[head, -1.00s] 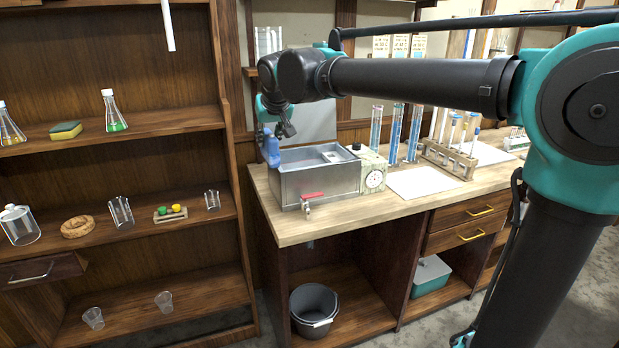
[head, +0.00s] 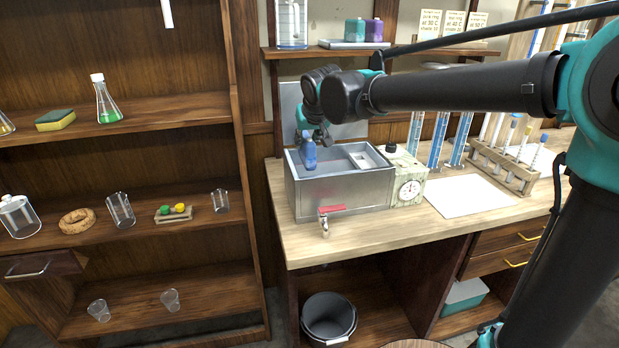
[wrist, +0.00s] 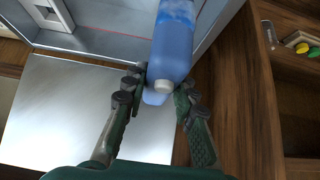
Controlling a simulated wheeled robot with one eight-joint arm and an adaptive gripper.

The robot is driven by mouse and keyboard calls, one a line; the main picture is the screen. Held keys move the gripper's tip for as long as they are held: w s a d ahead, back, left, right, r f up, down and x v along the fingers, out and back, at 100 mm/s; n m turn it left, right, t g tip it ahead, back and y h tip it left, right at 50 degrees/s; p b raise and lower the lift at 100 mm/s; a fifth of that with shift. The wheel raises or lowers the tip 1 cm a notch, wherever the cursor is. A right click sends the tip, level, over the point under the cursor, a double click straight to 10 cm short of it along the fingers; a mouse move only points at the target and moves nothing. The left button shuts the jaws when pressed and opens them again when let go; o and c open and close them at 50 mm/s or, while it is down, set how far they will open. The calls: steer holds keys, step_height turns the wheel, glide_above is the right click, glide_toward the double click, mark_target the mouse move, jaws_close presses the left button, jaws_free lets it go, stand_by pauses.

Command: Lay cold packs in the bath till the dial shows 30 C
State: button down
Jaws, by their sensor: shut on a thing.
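The bath (head: 340,190) is an open grey metal tank on the wooden bench, with a red-handled tap in front. The round white dial (head: 410,190) is on a box at its right end; its reading is too small to tell. My gripper (head: 316,136) is shut on a blue cold pack (head: 310,155), which hangs at the bath's left end. In the wrist view the pack (wrist: 174,45) is between the fingers (wrist: 160,92), close to the bath's wall. I cannot tell whether it touches the water. A pale, frame-like fitting (head: 366,158) is in the bath's right part.
A grey panel (head: 330,118) stands behind the bath. A shelf (head: 340,52) above carries a tray with teal and purple bottles. Blue cylinders (head: 438,140) and a test-tube rack (head: 500,165) stand right. A white mat (head: 470,197) is bare. A tall wooden shelf unit (head: 250,150) stands left.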

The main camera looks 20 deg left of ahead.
mark_target(311, 165)
step_height(311, 165, down, 12)
steer(key=shift+r, duration=0.1)
stand_by(0.4)
steer(key=c, duration=1.5)
jaws_free()
steer(key=v, duration=1.2)
steer(key=shift+s, duration=0.15)
